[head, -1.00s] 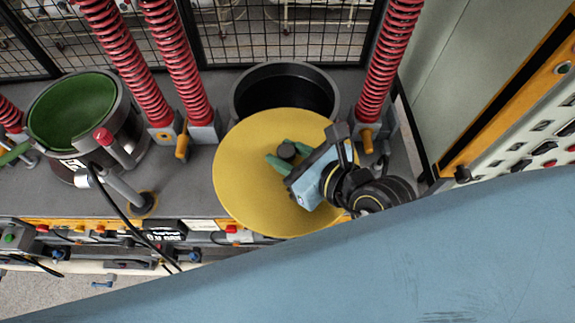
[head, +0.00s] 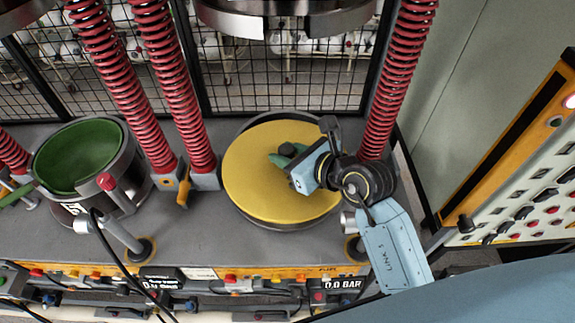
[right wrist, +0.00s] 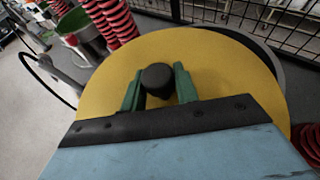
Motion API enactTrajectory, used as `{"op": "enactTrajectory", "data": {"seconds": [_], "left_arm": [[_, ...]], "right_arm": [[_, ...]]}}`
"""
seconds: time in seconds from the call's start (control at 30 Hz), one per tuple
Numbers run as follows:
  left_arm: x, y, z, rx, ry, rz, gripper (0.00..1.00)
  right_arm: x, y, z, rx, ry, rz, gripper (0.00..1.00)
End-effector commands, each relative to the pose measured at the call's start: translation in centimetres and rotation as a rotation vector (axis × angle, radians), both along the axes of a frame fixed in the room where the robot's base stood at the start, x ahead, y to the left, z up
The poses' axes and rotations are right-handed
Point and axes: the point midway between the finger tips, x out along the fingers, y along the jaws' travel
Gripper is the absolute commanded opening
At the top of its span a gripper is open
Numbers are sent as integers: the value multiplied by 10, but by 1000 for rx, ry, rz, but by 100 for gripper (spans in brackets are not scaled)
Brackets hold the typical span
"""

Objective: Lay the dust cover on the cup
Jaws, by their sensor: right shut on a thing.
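The dust cover (head: 250,187) is a flat yellow disc with a dark knob (right wrist: 157,80) at its middle. My right gripper (head: 284,154) has its green fingers on both sides of the knob and is shut on it. The cover lies over most of the black cup's mouth. In the right wrist view the cup (right wrist: 264,52) shows as a dark crescent beyond the cover's far right edge. I cannot tell whether the cover touches the rim. My left gripper is out of view.
Red spring columns (head: 178,82) stand left and right of the cup. A green-lined cup (head: 80,160) is at the left. A metal press ring (head: 288,18) hangs above, behind the cup. A control panel (head: 535,150) is at the right.

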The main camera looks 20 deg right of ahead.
Motion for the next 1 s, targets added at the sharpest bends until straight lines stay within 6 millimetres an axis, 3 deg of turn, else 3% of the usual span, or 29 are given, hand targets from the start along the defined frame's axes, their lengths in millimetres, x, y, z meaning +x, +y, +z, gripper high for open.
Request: {"op": "enactTrajectory", "data": {"seconds": [0.8, 1.0], "left_arm": [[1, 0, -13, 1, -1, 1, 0], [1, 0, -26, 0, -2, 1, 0]], "right_arm": [[96, -28, 1, 1, -5, -1, 0], [96, -28, -19, 1, -2, 0, 0]]}}
